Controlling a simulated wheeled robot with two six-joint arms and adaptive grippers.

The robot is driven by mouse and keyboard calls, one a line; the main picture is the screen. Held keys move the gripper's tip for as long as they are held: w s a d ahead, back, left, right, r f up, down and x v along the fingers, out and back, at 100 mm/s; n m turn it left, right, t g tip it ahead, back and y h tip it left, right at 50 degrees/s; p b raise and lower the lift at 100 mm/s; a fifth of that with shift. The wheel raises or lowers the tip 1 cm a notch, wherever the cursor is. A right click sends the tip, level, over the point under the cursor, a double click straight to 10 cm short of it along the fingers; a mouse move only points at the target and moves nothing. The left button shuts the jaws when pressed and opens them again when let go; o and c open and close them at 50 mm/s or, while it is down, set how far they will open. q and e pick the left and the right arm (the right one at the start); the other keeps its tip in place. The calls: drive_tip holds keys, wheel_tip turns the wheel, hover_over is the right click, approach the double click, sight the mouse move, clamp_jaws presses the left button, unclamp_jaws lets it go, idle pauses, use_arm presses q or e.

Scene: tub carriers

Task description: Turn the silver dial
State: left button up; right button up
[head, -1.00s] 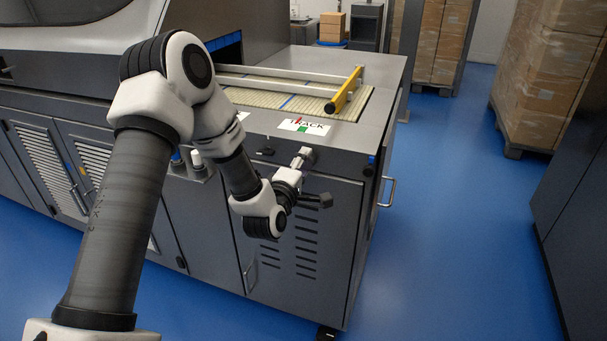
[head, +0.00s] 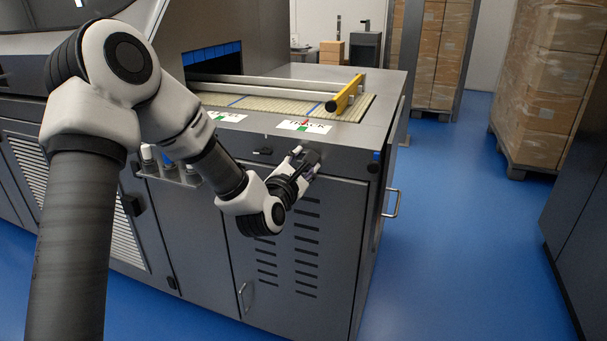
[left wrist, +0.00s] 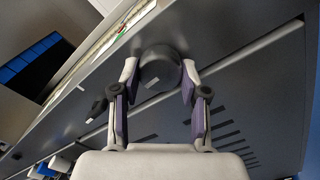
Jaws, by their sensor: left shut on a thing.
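The dial (left wrist: 160,66) is a round knob on the front panel of the grey machine, looking dark grey with a pale mark on its face. In the left wrist view it sits between the two fingertips of my left gripper (left wrist: 159,76), one on each side. My left gripper is shut on it. In the head view my left gripper (head: 303,165) reaches the panel below the right-hand label, and the dial is mostly hidden behind the fingers. My right gripper is in neither view.
A small black knob (left wrist: 97,108) is left of the dial. Bottles stand in a holder (head: 182,178) on the machine's front. A door handle (head: 391,203) sticks out at right. Blue floor (head: 445,230) is clear there.

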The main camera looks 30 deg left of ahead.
use_arm(q)
drive_tip(key=shift+f+n+b, duration=0.15)
drive_tip(key=shift+n+b, duration=0.85)
drive_tip(key=shift+n, duration=0.4)
drive_tip(key=o, duration=1.1)
drive_tip(key=shift+o, duration=0.2)
drive_tip(key=v, duration=0.7)
drive_tip(key=shift+s, duration=0.25)
